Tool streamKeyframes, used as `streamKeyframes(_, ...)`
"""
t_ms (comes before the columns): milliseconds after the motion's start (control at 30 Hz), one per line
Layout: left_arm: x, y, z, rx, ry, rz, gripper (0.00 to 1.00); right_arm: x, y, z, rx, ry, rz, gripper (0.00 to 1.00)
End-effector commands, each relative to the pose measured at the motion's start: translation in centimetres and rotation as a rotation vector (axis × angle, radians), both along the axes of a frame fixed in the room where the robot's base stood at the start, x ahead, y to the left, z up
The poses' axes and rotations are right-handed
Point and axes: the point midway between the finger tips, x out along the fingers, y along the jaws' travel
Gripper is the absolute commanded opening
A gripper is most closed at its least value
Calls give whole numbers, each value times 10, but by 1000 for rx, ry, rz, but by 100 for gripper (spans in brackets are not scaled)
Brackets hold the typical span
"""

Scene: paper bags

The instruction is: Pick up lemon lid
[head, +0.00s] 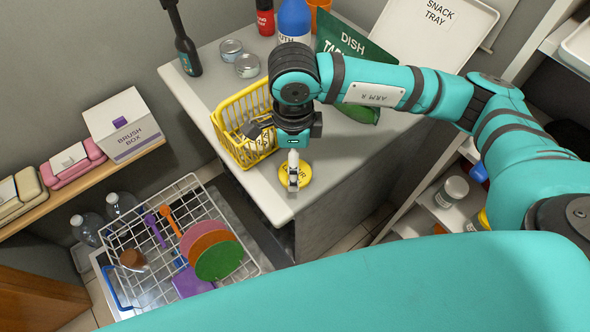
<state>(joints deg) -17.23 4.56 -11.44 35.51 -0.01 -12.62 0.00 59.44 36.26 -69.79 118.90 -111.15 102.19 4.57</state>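A round yellow lid (304,177) with partly hidden dark lettering is at the front corner of the grey table. I take it for the lemon lid. My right gripper (293,183) comes down over it from above, and its pale fingers cover the lid's left and middle part. The fingers show almost edge-on, so I cannot tell whether they are open or shut on the lid. Whether the lid rests on the table or is slightly raised is also unclear. My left gripper is not in view.
A yellow wire basket (232,141) stands just left of my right gripper. Cans (247,66), bottles, a green packet (345,45) and a snack tray (432,32) fill the table's back. A white dish rack (127,245) is lower left. The table's front edge is close.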

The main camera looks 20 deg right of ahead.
Motion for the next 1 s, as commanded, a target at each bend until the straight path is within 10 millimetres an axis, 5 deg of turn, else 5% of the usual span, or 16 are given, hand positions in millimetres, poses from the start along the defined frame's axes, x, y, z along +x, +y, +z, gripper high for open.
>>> streamKeyframes(300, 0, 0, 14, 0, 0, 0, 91, 0, 4, -42, 0, 3, -1, 94)
streamKeyframes(567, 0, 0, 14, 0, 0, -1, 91, 1, 4, -45, 0, 0, 1, 94)
streamKeyframes(900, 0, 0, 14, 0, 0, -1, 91, 1, 4, -44, 0, 1, 0, 51)
streamKeyframes(1000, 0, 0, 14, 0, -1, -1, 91, 1, 4, -44, 0, 1, 0, 47)
